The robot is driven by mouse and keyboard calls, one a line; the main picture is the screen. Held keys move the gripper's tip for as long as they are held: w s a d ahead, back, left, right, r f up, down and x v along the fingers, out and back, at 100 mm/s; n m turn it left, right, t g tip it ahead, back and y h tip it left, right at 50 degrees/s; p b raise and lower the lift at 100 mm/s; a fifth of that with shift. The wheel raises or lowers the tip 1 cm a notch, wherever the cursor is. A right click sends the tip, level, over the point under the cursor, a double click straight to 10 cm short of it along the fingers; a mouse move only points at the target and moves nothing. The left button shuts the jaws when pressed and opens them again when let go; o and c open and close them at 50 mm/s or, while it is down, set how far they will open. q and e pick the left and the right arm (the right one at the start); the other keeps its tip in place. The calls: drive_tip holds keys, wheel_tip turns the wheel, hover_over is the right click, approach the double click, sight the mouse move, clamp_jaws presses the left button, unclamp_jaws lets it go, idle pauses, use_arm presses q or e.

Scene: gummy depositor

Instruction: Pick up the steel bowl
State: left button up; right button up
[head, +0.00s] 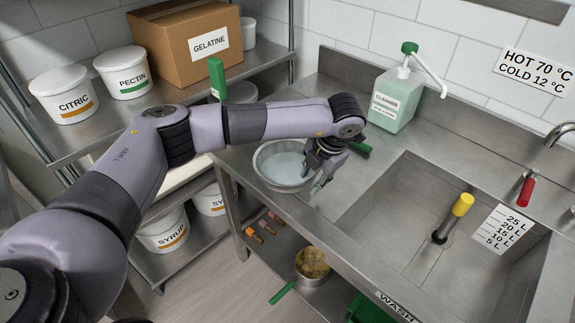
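The steel bowl (275,181) stands upright on the steel counter, left of the sink, in the head view. Its inside looks pale bluish. My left gripper (319,182) is at the bowl's right side, pointing down, with its fingertips close to the rim. The gripper and wrist cover part of the right rim. I cannot tell whether the fingers touch the bowl or are closed on its wall. My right gripper is not in view.
The sink basin (400,215) lies right of the bowl, with a yellow-topped standpipe (462,205). A green cleanser bottle (394,100) stands behind. A shelf with white tubs and a gelatine box (185,50) is at left. A pot (311,264) sits on the undershelf.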

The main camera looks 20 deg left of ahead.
use_arm(q)
drive_tip(key=shift+a+f, duration=0.15)
drive_tip(key=shift+f, duration=0.3)
clamp_jaws()
drive_tip(key=shift+w+r, duration=0.1)
drive_tip(key=shift+w, duration=0.05)
idle(0.7)
